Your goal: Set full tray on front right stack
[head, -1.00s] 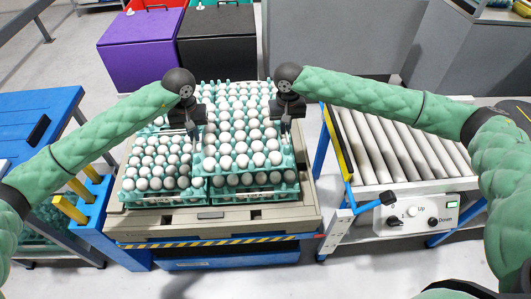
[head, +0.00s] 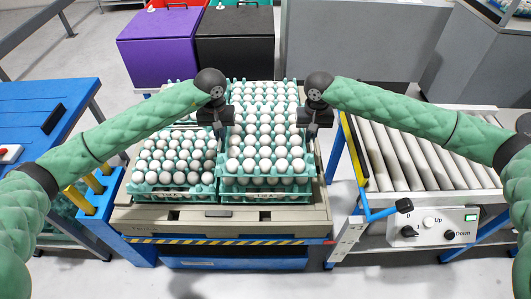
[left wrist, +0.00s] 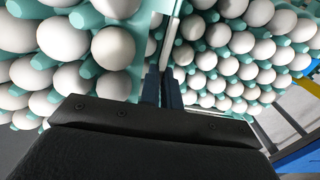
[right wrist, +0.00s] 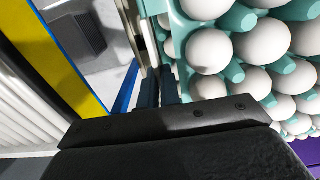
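A full tray (head: 267,176), teal with white eggs, is between my two grippers at the front right of the pallet. My left gripper (head: 221,133) is shut on its left edge; my right gripper (head: 311,133) is shut on its right edge. In the left wrist view the fingers (left wrist: 163,88) pinch the tray wall, and in the right wrist view the fingers (right wrist: 158,88) do too. The tray is level, directly over the front right stack (head: 265,199). I cannot tell whether it touches the eggs below.
The front left stack (head: 170,191) stands lower beside it. More egg trays (head: 262,84) stand behind. A roller conveyor (head: 405,150) with a control box (head: 437,225) is close on the right. A blue table (head: 50,115) is at the left. Purple (head: 160,48) and black (head: 235,45) boxes stand behind.

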